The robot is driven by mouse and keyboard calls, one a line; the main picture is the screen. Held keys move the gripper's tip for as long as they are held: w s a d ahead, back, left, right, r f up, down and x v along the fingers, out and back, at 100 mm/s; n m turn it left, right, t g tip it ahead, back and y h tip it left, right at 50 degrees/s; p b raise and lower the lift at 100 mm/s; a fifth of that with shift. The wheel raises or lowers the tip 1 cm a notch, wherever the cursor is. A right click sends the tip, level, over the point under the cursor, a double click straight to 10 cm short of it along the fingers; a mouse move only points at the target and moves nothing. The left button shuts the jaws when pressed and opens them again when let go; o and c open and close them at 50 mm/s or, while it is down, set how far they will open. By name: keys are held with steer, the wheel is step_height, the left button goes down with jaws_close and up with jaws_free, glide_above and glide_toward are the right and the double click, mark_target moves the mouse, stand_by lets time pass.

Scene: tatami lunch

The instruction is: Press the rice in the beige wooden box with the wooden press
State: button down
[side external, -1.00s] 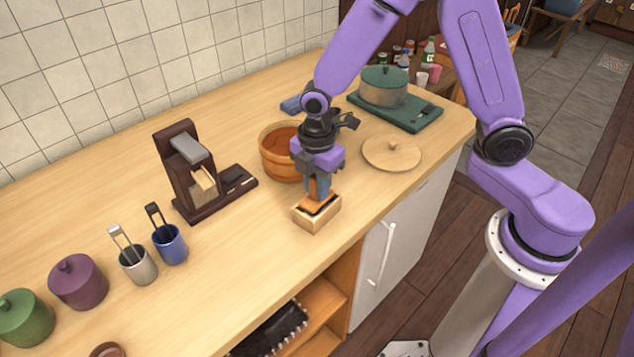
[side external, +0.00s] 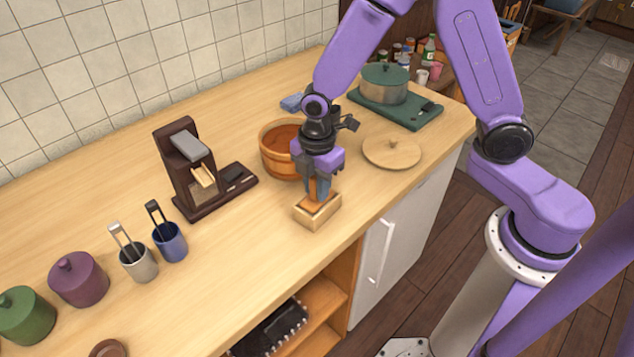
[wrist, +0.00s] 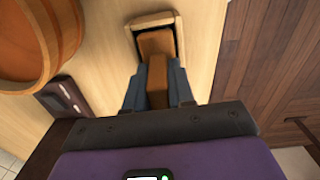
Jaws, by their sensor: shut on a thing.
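The beige wooden box (side external: 318,221) stands on the counter near its front edge; its rim also shows in the wrist view (wrist: 175,20). My gripper (side external: 319,190) is directly above the box and shut on the handle of the wooden press (wrist: 157,72). The press is upright, and its orange-brown plate (side external: 313,204) sits inside the box opening, within the walls. The rice is hidden under the plate, and I cannot tell how deep the plate has gone.
A round wooden tub (side external: 275,150) stands close behind the box. A round wooden lid (side external: 391,152) lies to the right, and a dark wooden stand (side external: 178,180) is to the left. The counter just left of the box is clear.

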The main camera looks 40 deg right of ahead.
steer(key=shift+f, duration=0.7)
stand_by(1.1)
steer(key=shift+r, duration=0.1)
steer(key=shift+r, duration=3.65)
